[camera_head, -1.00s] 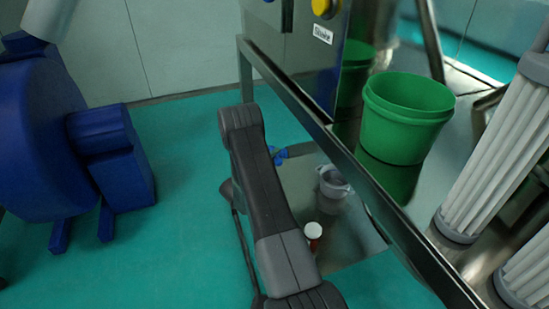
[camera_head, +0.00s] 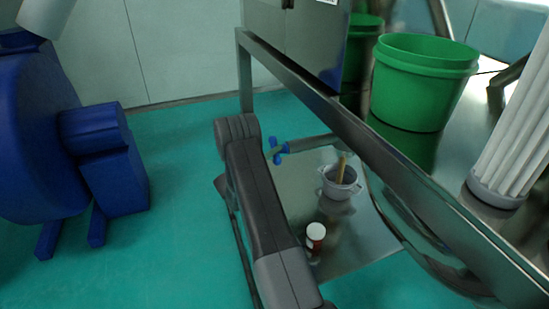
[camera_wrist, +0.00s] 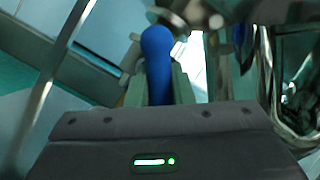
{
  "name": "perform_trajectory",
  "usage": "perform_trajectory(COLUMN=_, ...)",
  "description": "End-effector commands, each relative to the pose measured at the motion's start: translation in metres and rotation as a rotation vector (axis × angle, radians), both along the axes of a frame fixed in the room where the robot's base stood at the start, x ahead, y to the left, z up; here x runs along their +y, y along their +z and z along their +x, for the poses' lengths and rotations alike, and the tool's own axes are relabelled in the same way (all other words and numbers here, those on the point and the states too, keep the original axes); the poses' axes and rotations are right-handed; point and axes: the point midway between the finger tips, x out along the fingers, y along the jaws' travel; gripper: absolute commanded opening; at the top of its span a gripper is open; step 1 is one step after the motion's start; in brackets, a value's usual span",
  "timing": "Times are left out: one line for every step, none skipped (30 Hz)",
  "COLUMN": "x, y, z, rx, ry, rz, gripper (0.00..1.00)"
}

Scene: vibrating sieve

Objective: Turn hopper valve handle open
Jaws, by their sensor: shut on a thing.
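In the wrist view a blue handle with a rounded end (camera_wrist: 157,50) stands between the two fingers of my gripper (camera_wrist: 159,86). The gripper is shut on it. Shiny metal parts lie right behind and above the handle, and I cannot make out the valve body or how far the handle is turned. In the head view my dark arm runs up the middle, and I cannot make out the gripper or the held handle there.
A metal frame table (camera_head: 340,118) carries a green bucket (camera_head: 420,85) and a white pleated filter (camera_head: 515,140). On its lower shelf are a grey bowl with a stick (camera_head: 340,188), a white-capped bottle (camera_head: 315,236) and a blue-ended grey cylinder (camera_head: 310,144). A blue machine (camera_head: 65,135) stands left.

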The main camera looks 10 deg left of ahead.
Motion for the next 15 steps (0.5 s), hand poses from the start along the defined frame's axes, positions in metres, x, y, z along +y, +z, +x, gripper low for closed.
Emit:
perform_trajectory(x=0.0008, y=-0.0047, z=0.0001, rx=-0.036, ry=0.001, rz=0.024, gripper=0.0)
perform_trajectory(x=0.0007, y=-0.0047, z=0.0, rx=-0.06, ry=0.0, rz=0.041, gripper=0.0)
perform_trajectory(x=0.0007, y=-0.0045, z=0.0002, rx=-0.092, ry=0.0, rz=0.063, gripper=0.0)
perform_trajectory(x=0.0008, y=-0.0045, z=0.0003, rx=-0.115, ry=0.001, rz=0.079, gripper=0.0)
perform_trajectory(x=0.0008, y=-0.0045, z=0.0002, rx=-0.139, ry=0.001, rz=0.094, gripper=0.0)
perform_trajectory(x=0.0006, y=-0.0043, z=0.0, rx=-0.17, ry=0.0, rz=0.115, gripper=0.0)
perform_trajectory(x=0.0007, y=-0.004, z=0.0001, rx=-0.193, ry=0.001, rz=0.13, gripper=0.0)
perform_trajectory(x=0.0007, y=-0.0039, z=0.0001, rx=-0.215, ry=0.001, rz=0.145, gripper=0.0)
perform_trajectory(x=0.0005, y=-0.004, z=0.0001, rx=-0.244, ry=0.0, rz=0.166, gripper=0.0)
perform_trajectory(x=0.0004, y=-0.0038, z=0.0002, rx=-0.266, ry=0.0, rz=0.18, gripper=0.0)
perform_trajectory(x=0.0005, y=-0.0035, z=0.0002, rx=-0.286, ry=0.001, rz=0.195, gripper=0.0)
perform_trajectory(x=0.0005, y=-0.0033, z=0.0002, rx=-0.314, ry=0.0, rz=0.212, gripper=0.0)
perform_trajectory(x=0.0004, y=-0.0032, z=0.0, rx=-0.333, ry=0.0, rz=0.225, gripper=0.0)
perform_trajectory(x=0.0003, y=-0.0031, z=0.0, rx=-0.352, ry=-0.001, rz=0.237, gripper=0.0)
perform_trajectory(x=0.0004, y=-0.0027, z=0.0001, rx=-0.376, ry=0.001, rz=0.254, gripper=0.0)
